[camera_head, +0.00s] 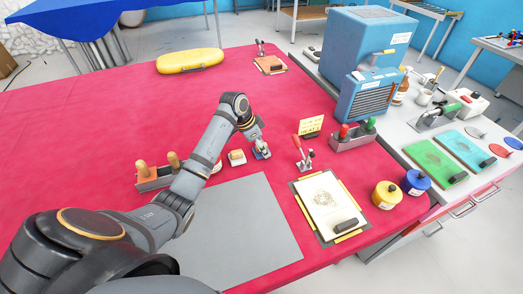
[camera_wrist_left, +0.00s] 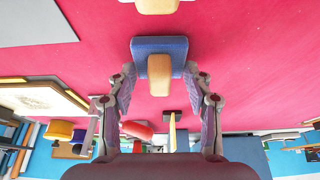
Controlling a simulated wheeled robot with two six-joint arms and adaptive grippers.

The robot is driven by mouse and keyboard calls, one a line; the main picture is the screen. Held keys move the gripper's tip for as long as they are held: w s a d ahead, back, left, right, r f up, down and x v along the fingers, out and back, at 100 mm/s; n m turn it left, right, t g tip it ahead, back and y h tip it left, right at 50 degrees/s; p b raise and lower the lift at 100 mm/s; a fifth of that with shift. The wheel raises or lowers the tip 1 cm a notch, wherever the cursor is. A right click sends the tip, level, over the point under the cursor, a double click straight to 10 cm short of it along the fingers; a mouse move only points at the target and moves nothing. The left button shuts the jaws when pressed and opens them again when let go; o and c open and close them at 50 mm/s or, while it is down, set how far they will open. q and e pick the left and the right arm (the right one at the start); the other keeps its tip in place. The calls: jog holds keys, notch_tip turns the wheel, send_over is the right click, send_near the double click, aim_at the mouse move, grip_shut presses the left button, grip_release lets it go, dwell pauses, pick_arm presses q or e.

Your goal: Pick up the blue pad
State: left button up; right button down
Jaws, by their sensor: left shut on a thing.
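The blue pad (camera_wrist_left: 148,47) is a small blue block with a tan wooden part (camera_wrist_left: 159,78) on it. In the wrist view it spans the gap between the fingertips of my left gripper (camera_wrist_left: 159,70), which is shut on it. In the head view my left gripper (camera_head: 256,143) is over the red table, and the blue pad (camera_head: 262,153) shows just below it, partly hidden by the fingers. I cannot tell whether it touches the table. My right gripper is in neither view.
A similar cream-topped pad (camera_head: 237,156) stands close on the left. A holder with wooden handles (camera_head: 153,176) is further left. A grey mat (camera_head: 245,225) lies in front. A clipboard (camera_head: 325,205) and a red-handled clamp (camera_head: 302,155) are on the right.

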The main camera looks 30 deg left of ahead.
pick_arm(q)
jog(key=shift+c, duration=0.2)
jog(key=shift+r, duration=0.6)
jog(key=s+d+r+p, duration=0.6)
jog(key=s+d+r, duration=0.1)
jog(key=d+r, duration=0.5)
jog(key=shift+f, duration=0.1)
